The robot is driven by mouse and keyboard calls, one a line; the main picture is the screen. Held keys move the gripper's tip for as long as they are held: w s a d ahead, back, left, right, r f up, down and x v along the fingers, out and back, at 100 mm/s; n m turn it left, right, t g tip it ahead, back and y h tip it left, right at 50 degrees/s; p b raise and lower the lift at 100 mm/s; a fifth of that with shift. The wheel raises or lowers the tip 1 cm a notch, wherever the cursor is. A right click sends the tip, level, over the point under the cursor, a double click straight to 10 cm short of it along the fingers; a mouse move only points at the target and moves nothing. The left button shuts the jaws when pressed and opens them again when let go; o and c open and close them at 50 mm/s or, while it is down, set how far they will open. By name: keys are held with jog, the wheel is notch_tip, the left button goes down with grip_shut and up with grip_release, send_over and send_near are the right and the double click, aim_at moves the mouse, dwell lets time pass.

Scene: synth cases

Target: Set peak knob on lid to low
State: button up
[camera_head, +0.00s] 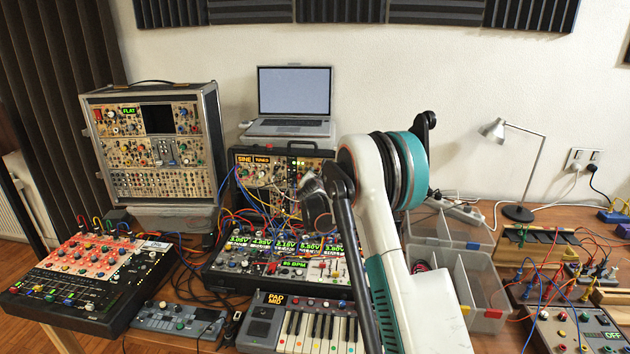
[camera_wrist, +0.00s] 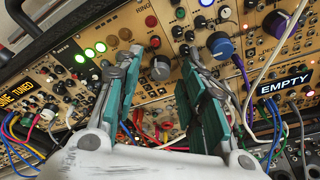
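The lid (camera_head: 284,157) is the upright upper panel of the middle synth case, with lit SINE and TUNED displays; my arm hides its right part. In the wrist view the lid panel (camera_wrist: 118,24) fills the upper area. My gripper (camera_wrist: 163,56) is open in front of it, with a gap between the green-padded fingers. A grey knob (camera_wrist: 160,68) shows in that gap, apart from both fingers. A large blue knob (camera_wrist: 220,46) is to the right. The labels are too small to tell which is the peak knob. In the head view my gripper (camera_head: 316,205) is partly hidden.
Patch cables (camera_head: 250,195) hang in front of the lid. A laptop (camera_head: 293,98) stands on top of the case. A keyboard (camera_head: 310,325) lies in front, a red mixer-like unit (camera_head: 90,260) to the left, and clear bins (camera_head: 450,258) to the right. An EMPTY display (camera_wrist: 285,82) is near my right finger.

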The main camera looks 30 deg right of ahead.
jog(key=shift+s, duration=0.1)
jog(key=v, duration=1.1)
jog(key=shift+s+a, duration=0.2)
jog(key=shift+s, duration=0.15)
jog(key=shift+r, duration=0.1)
